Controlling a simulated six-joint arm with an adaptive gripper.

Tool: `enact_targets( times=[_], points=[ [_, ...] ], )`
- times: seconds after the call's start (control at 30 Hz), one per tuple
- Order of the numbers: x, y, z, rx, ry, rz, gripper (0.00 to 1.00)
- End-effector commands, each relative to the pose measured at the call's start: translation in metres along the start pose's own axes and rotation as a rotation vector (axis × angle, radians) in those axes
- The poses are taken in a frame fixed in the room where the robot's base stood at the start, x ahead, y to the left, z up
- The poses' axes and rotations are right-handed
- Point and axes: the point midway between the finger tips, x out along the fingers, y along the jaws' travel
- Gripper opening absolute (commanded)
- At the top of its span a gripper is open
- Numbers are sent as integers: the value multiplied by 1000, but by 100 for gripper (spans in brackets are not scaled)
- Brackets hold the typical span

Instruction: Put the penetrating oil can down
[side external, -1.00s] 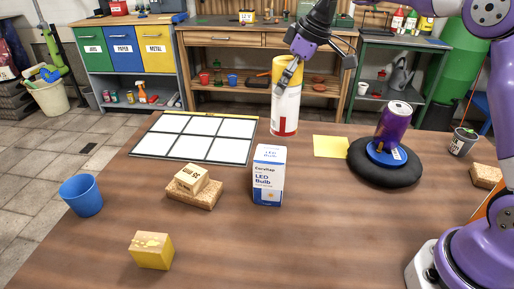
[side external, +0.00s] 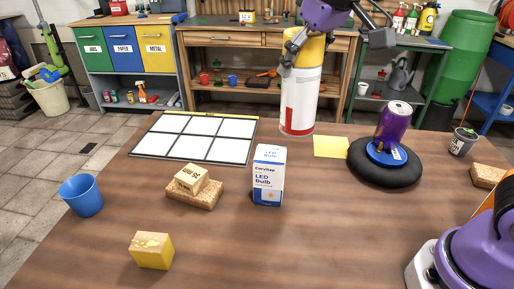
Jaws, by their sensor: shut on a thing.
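The penetrating oil can (side external: 299,101) is a tall white can with a red patch and a yellow top, in the side external view. My gripper (side external: 291,53) is shut on it near its yellow top, and part of the gripper is cut off by the upper picture edge. The can is close to upright, with a very slight tilt. Its base appears above the far part of the wooden table (side external: 330,215), between the white gridded board and the yellow note. I cannot tell for certain whether the base touches the table.
The gridded board (side external: 204,136) lies left of the can and a yellow note (side external: 330,147) right. A bulb box (side external: 269,176) stands in front. The front middle table is clear.

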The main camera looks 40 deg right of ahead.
Motion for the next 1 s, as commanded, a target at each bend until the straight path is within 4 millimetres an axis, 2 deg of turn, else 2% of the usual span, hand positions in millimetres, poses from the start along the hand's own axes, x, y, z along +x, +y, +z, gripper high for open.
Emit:
enact_targets(
  times=[0.27,0.37,0.5,0.6,0.7,0.8,0.9,1.0],
  points=[
    [3,-85,29,-471,4,-187,20],
    [1,-124,52,-705,4,-287,20],
    [-8,-176,101,-1067,7,-447,20],
    [-17,-201,136,-1287,13,-546,20],
    [-25,-215,163,-1446,18,-616,20],
    [-29,-221,179,-1540,21,-660,20],
    [-23,-221,181,-1575,21,-678,20],
    [-5,-214,170,-1577,18,-680,20]
  ],
)
